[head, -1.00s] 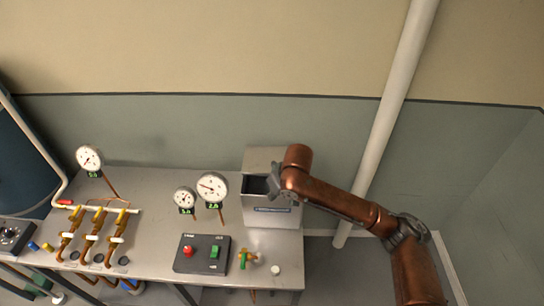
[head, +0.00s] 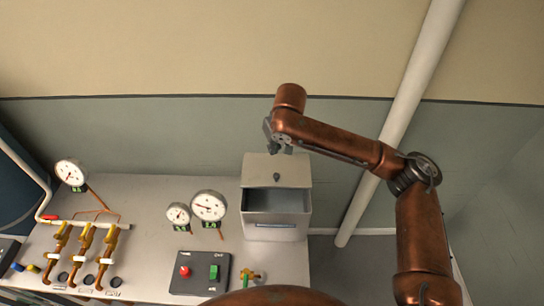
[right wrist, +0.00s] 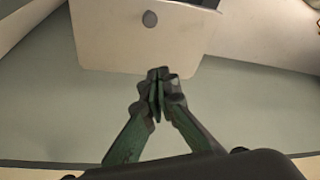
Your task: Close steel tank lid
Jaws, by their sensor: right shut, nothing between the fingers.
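The steel tank (head: 276,233) stands at the right end of the bench in the head view, its top open and its dark inside showing. Its lid (head: 258,170) stands raised at the back, with a dark knob (head: 277,178) on its face. The lid (right wrist: 115,40) and knob (right wrist: 150,19) also show at the top of the right wrist view. My right gripper (head: 278,148) is above the lid's upper edge. In the right wrist view the fingers of my right gripper (right wrist: 157,80) are together and empty, at the lid's edge; I cannot tell whether they touch it. My left gripper is not in view.
Left of the tank are two gauges (head: 208,206), a switch box (head: 200,272) with red and green buttons, and a small brass valve (head: 250,276). Copper pipes with yellow valves (head: 85,240) stand farther left. A white pipe (head: 400,125) rises behind my right arm.

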